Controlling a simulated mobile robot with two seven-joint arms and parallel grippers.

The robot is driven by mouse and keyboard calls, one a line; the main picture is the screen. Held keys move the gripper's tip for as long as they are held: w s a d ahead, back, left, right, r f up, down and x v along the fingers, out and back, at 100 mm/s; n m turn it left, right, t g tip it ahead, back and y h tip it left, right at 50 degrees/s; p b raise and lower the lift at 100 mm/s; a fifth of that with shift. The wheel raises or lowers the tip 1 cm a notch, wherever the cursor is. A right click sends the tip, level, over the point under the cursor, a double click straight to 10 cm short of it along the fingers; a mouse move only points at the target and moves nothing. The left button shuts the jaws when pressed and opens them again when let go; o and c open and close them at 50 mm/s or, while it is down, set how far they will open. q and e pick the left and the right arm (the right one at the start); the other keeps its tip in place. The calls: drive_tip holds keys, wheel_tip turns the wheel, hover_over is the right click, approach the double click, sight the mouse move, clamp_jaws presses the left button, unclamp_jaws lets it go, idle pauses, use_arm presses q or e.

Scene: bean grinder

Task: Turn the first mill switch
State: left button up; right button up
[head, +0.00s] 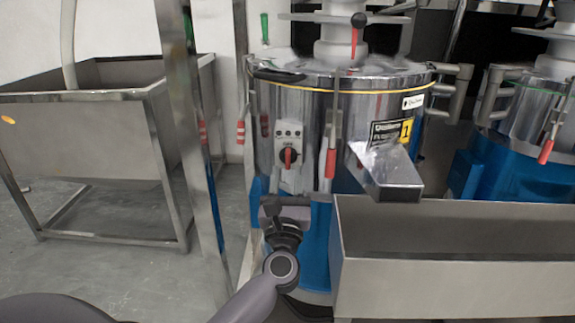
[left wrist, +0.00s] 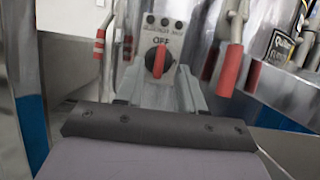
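The first mill (head: 350,105) is a shiny steel drum on a blue base. Its switch (head: 288,158) is a red knob on a pale panel at the drum's front left. In the left wrist view the red knob (left wrist: 159,60) points roughly upright, under the word OFF and a row of dark buttons. My left gripper (head: 285,203) is just below the panel in the head view. In the left wrist view its fingers (left wrist: 158,85) are apart, one on each side of the knob's line, with nothing held. I cannot tell any contact. My right gripper is not in view.
A red-handled lever (head: 330,162) hangs right of the panel; it also shows in the left wrist view (left wrist: 229,70). A metal spout (head: 388,172) juts out above a steel trough (head: 455,228). A metal post (head: 195,130) and steel sink (head: 90,125) stand left.

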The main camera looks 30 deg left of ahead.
sight(288, 162)
use_arm(q)
drive_tip(key=shift+x, duration=1.1)
drive_tip(key=shift+w+a+r, duration=0.15)
drive_tip(key=shift+w+a, duration=0.1)
drive_tip(key=shift+w, duration=0.15)
clamp_jaws()
